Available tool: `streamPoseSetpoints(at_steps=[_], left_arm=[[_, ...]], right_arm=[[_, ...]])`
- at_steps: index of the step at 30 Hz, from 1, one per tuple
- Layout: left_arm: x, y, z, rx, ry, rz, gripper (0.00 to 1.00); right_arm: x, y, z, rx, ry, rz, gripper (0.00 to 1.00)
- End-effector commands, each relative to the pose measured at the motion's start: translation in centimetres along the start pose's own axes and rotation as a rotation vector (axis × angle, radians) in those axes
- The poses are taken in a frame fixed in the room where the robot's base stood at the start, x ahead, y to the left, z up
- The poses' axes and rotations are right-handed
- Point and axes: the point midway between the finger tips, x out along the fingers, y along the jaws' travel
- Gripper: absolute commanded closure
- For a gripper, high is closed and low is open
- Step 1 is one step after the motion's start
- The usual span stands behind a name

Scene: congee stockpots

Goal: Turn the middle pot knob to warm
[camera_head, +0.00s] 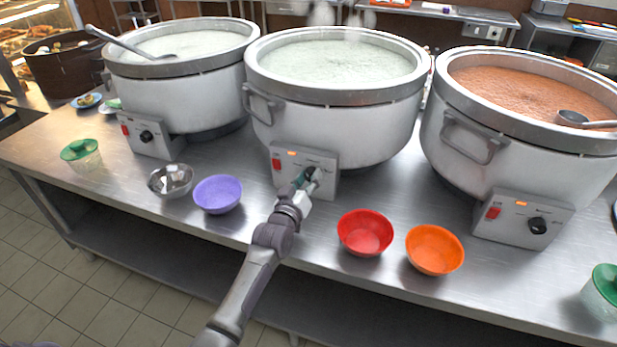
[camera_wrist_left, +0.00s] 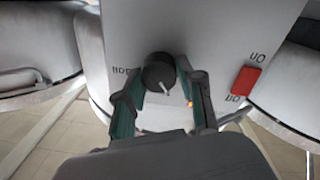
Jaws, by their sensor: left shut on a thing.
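The middle pot (camera_head: 335,100) stands on the steel table and holds pale, whitish-green congee. Its control box (camera_head: 325,190) carries a red switch (camera_head: 277,165) and a small orange light. My left gripper (camera_head: 308,178) is at the right part of this box and covers the knob in the head view. In the left wrist view, the black knob (camera_wrist_left: 159,70) with a pale pointer sits between the two green-padded fingers of my left gripper (camera_wrist_left: 156,92). The fingers are closed around it. The lettering by the knob is only partly readable. My right gripper is not in view.
Pots with similar boxes stand left (camera_head: 180,85) and right (camera_head: 530,125). A purple bowl (camera_head: 217,194), metal bowl (camera_head: 171,181), red bowl (camera_head: 365,232) and orange bowl (camera_head: 434,249) line the table's front. A green-lidded container (camera_head: 82,155) stands at far left.

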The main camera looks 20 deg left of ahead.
Motion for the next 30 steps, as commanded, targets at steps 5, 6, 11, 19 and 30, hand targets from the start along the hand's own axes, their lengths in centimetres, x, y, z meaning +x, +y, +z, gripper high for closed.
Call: streamPoseSetpoints(at_steps=[5, 6, 11, 19, 30], left_arm=[[-0.02, -0.05, 0.04, -0.167, 0.008, -0.002, 0.97], [-0.02, -0.05, 0.05, -0.204, 0.009, -0.002, 0.97], [-0.02, -0.08, 0.11, -0.339, 0.015, -0.003, 0.97], [-0.02, -0.15, 0.13, -0.508, 0.023, -0.005, 0.97], [-0.03, -0.17, 0.15, -0.606, 0.028, -0.006, 0.97]], right_arm=[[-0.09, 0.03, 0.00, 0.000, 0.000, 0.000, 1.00], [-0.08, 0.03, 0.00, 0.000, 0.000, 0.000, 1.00], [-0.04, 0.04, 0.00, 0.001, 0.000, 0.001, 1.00], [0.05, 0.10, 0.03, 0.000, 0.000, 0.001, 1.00], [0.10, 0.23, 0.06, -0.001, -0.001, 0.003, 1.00]])
